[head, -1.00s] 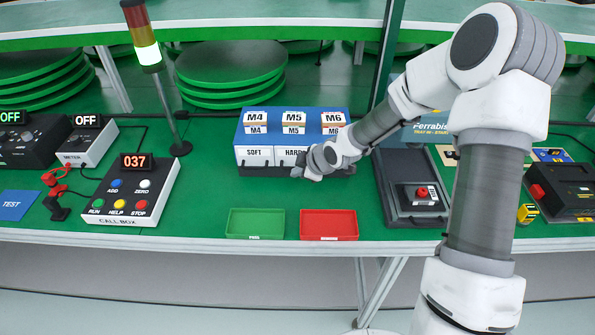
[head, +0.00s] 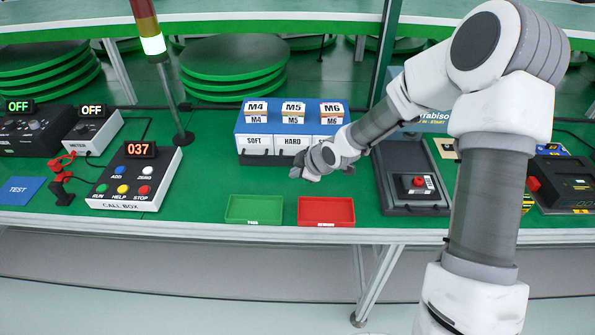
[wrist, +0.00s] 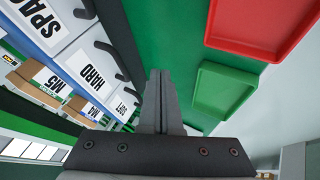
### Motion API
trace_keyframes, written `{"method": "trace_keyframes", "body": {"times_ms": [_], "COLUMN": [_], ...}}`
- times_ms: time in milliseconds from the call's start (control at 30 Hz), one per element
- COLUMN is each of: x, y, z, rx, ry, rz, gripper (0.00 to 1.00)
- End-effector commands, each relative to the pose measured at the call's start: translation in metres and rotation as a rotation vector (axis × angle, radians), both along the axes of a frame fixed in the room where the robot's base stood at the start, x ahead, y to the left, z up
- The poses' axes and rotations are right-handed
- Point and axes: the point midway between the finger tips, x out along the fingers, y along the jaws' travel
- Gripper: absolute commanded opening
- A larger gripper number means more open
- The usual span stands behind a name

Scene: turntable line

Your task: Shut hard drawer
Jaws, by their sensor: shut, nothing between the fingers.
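The HARD drawer (head: 292,144) is the middle white drawer front of the blue drawer unit, and it looks level with its neighbours, the SOFT drawer (head: 255,145) and the partly hidden third drawer. In the wrist view, the HARD drawer (wrist: 88,68) shows its label and a dark handle, in line with the SOFT drawer (wrist: 124,102). My gripper (head: 297,174) is just in front of the unit, below the HARD front and apart from it. In the wrist view its fingers (wrist: 159,76) are together and empty, over green table.
A green tray (head: 254,222) and a red tray (head: 326,224) lie near the table's front edge, below my gripper. A call box (head: 136,178) stands at left, and a dark device with a red button (head: 418,183) at right. My forearm hides part of the third drawer.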

Motion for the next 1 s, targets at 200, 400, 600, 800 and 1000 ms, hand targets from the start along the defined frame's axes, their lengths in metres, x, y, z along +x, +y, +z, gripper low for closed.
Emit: {"method": "trace_keyframes", "body": {"times_ms": [200,400,600,800,1000], "x": [-0.024,-0.039,-0.046,-0.047,-0.051], "y": [-0.022,-0.034,-0.039,-0.039,-0.045], "z": [0.043,0.065,0.073,0.075,0.091], "rx": [-0.002,-0.001,-0.001,-0.002,-0.062], "ry": [-0.002,-0.001,0.0,-0.001,0.015], "rz": [-0.006,-0.005,-0.005,-0.003,-0.041], "gripper": [0.0,0.0,0.0,0.0,0.0]}}
